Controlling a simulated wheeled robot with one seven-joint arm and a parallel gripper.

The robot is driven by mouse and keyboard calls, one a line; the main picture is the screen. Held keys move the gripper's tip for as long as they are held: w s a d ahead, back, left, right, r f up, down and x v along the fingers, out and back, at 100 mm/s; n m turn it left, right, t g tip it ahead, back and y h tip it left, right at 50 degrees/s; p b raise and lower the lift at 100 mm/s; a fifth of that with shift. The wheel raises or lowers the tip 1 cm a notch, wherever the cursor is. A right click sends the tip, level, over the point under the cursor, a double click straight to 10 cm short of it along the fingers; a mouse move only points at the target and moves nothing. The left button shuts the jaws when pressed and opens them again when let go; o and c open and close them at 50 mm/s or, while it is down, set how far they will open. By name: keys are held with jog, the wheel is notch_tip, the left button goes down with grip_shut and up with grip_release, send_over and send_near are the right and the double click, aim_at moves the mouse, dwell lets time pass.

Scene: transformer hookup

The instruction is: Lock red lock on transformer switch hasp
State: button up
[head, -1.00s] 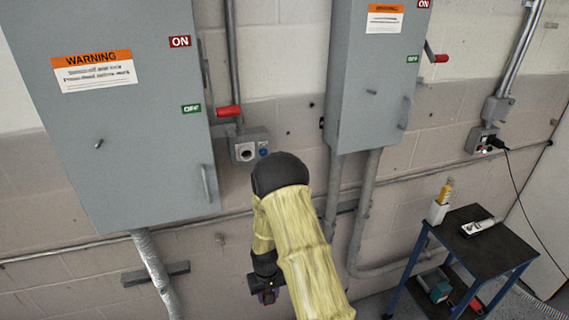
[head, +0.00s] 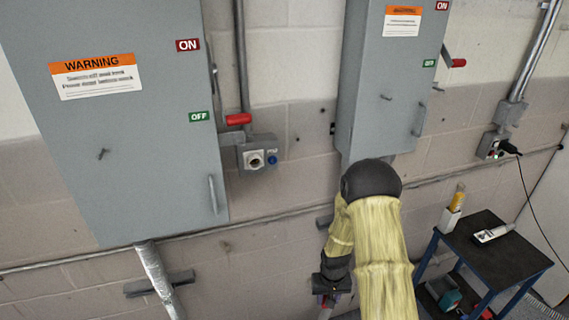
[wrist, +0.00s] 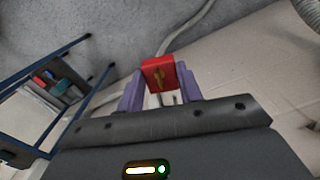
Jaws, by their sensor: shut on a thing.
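In the wrist view my gripper (wrist: 160,98) has its purple fingers shut on the red lock (wrist: 157,73), whose brass-coloured keyhole side shows. In the head view my gripper (head: 328,301) hangs low in front of the wall, right of the left grey cabinet, partly hidden by my arm; the lock cannot be made out there. The left switch cabinet (head: 125,175) has a red-tipped handle (head: 239,119) beside its OFF label. The right cabinet (head: 392,100) has a red-tipped handle (head: 458,62) on its right side. I cannot clearly make out a hasp on either one.
A dark-topped cart with blue legs (head: 487,255) stands at the right, holding a yellow-topped container (head: 454,206) and a meter-like device (head: 493,233). A socket box (head: 257,154) sits right of the left cabinet. Conduits run along the wall.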

jog(key=shift+d, duration=0.1)
dwell(0.3)
jog(key=w+a+r+n+t+y+p, duration=0.1)
jog(key=w+a+r+t+p, duration=0.1)
jog(key=w+a+r+t, duration=0.55)
jog(key=w+a+r+n+t+y+p, duration=0.1)
jog(key=w+a+r+n+t, duration=0.2)
jog(key=r, duration=0.8)
jog(key=a+r+t+y+p, duration=0.1)
jog(key=a+r+t, duration=0.2)
jog(key=r, duration=0.9)
jog(key=a+r+t+y+p, duration=0.2)
jog(key=a+r+t, duration=0.1)
jog(key=r, duration=0.9)
jog(key=shift+s+a+r+m+t, duration=0.2)
jog(key=shift+s+m+t, duration=0.1)
jog(key=shift+m+t, duration=0.15)
jog(key=shift+f+b, duration=0.15)
jog(key=shift+b, duration=0.4)
